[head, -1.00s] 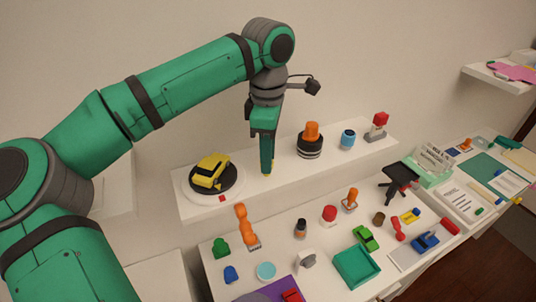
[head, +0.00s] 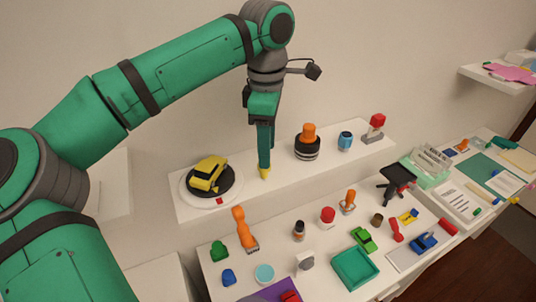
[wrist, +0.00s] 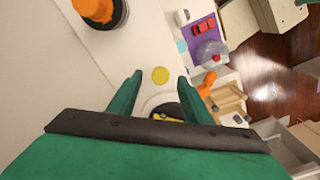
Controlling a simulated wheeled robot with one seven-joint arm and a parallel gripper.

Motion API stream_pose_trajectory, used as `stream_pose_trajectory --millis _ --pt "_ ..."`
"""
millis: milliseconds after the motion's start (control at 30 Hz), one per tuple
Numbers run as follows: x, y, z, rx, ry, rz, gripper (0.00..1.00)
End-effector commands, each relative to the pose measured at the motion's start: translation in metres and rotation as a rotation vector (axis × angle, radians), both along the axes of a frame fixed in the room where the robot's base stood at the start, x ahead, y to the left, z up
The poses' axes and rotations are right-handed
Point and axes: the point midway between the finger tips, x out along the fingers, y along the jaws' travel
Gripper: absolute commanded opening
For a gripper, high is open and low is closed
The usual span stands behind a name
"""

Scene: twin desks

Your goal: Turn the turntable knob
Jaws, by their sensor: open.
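The turntable (head: 186,196) is a white round base with a black platter on the left of the white shelf, with a yellow car (head: 208,174) on it. A small red piece (head: 219,201) is at its front. A yellow round piece (wrist: 160,76), apparently the knob, shows between my open fingers in the wrist view. In the head view it is a yellow spot (head: 265,175) at my fingertips, right of the turntable. My gripper (head: 265,168) points down with nothing clearly held; I cannot tell whether it touches the yellow piece. My gripper hides part of the turntable in the wrist view.
An orange-topped black cylinder (head: 307,144), a blue cup (head: 345,140) and a red-topped block (head: 376,126) stand farther right on the shelf. The lower desk in front holds several items, including an orange figure (head: 243,228) and a green tray (head: 355,268).

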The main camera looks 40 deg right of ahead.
Motion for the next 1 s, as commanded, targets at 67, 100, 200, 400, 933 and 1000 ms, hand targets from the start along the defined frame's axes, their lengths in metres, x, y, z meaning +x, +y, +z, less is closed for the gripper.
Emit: stream_pose_trajectory --millis 67,100,200,400,933,1000 --pt "0.002 0.002 0.017 0.001 -0.004 0.007 0.45" --pt "0.002 0.002 0.024 -0.002 -0.003 0.007 0.45" --pt "0.002 0.001 0.042 0.0 -0.003 0.005 0.45" --pt "-0.001 -0.002 0.067 0.0 -0.001 -0.003 0.45" --pt "-0.001 -0.003 0.075 0.0 0.0 -0.005 0.45" --pt "-0.001 -0.003 0.075 0.0 0.0 -0.004 0.45"
